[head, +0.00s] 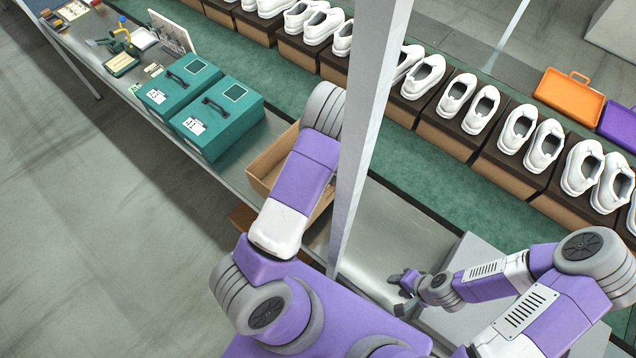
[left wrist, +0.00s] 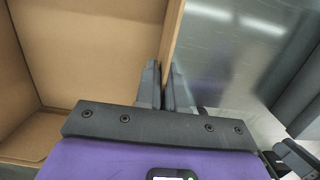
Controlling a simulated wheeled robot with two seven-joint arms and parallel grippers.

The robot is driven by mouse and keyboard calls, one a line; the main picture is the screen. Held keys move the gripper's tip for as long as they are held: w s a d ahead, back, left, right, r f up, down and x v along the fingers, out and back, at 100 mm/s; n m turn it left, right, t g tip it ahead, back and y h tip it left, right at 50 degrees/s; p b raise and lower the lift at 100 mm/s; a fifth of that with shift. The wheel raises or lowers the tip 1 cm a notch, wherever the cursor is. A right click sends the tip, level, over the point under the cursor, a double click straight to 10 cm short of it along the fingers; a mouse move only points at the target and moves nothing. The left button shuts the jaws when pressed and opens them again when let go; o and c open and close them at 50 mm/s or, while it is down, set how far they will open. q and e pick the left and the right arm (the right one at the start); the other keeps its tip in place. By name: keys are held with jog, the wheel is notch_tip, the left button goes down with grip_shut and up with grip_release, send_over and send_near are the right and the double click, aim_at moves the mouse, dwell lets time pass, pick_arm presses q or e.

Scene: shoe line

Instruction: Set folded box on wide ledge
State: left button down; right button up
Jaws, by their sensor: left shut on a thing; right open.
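An open brown cardboard box (head: 270,160) is at the near side of the line, partly covered by my left arm and a grey post. In the left wrist view, the box (left wrist: 95,45) fills the left side, with its inner floor and walls showing. My left gripper (left wrist: 168,80) is shut on one upright wall of it, a finger on each side. The head view hides the left fingers. The wide grey metal ledge (head: 385,235) runs along the near side. I cannot tell whether the box touches it. My right gripper (head: 402,284) is open and empty over the ledge's right part.
Two teal cases (head: 225,120) stand left of the box. White shoes on brown boxes (head: 455,130) line the green belt (head: 300,75). The post (head: 365,140) rises beside my left arm. Bare ledge lies right of it.

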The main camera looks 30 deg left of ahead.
aim_at(335, 195)
pick_arm(q)
jog(key=f+b, duration=1)
jog(key=shift+s+a+f, duration=0.1)
jog(key=shift+s, duration=0.1)
pick_arm(e)
notch_tip(335, 195, down, 10)
jog(key=shift+s+f, duration=0.1)
jog(key=shift+r, duration=0.2)
jog(key=shift+f, duration=0.1)
pick_arm(q)
jog(key=c, duration=1.2)
grip_release()
jog(key=shift+c, duration=0.2)
